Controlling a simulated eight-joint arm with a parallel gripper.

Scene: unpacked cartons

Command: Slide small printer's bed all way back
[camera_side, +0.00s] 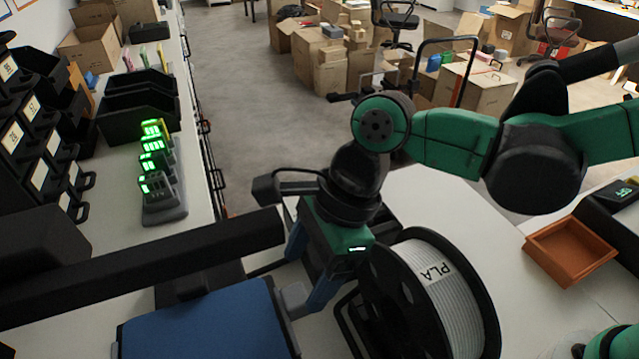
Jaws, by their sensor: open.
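The small printer's bed is a blue plate (200,325) at the bottom left of the side view, cut off by the lower edge. A black printer beam (150,258) passes above and behind it. A small grey block (292,299) sits at the bed's right edge. My gripper (301,284) points down there, with its blue fingers apart and close to the block. I cannot tell whether a finger touches the block or the bed. The gripper looks empty.
A white PLA spool (455,300) with black flanges stands just right of my gripper. An orange tray (570,250) lies on the right. A charger with green lights (160,175) and black bins (140,105) stand on the left bench. Cartons (335,75) fill the floor behind.

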